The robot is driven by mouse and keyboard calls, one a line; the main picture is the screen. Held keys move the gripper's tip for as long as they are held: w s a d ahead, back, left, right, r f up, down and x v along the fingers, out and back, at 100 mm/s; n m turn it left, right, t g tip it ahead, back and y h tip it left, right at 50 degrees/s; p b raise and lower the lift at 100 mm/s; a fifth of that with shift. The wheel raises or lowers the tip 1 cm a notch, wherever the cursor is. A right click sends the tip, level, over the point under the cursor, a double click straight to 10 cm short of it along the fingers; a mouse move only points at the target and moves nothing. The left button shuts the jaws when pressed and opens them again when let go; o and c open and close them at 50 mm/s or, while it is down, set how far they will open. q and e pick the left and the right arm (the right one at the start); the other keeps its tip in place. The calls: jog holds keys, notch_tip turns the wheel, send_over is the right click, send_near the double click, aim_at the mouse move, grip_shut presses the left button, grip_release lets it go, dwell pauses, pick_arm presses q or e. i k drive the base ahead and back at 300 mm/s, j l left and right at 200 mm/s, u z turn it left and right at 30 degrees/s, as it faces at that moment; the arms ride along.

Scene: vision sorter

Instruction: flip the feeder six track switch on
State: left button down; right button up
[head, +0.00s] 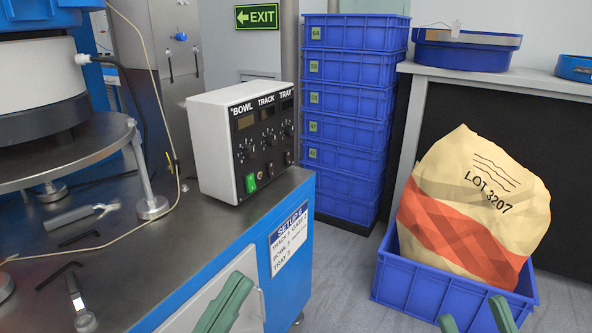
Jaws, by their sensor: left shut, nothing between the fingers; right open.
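The control box (215,150) is white with a black front panel, and stands on the metal bench top. Its panel has columns labelled BOWL, TRACK and TRAY, each with a small display and knobs. A rocker under BOWL (251,183) shows green. The track switch (269,168) in the middle column looks dark, as does the tray switch (288,157). They are too small to read further. My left gripper (236,292), with green fingers, is shut and empty, in front of the bench and below the box. My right gripper (476,313) is open and empty in front of the blue crate at lower right.
A setup card (290,238) hangs on the bench's front. A round bowl feeder (40,90) stands at left, with a thin cable and loose tools on the bench top (150,250). Stacked blue crates (350,100) stand behind. A LOT 3207 sack (475,205) fills a crate (400,285).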

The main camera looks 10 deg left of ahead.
aim_at(271, 171)
jog(key=i+l+u, duration=0.1)
jog(key=i+l, duration=0.75)
jog(key=l, duration=0.1)
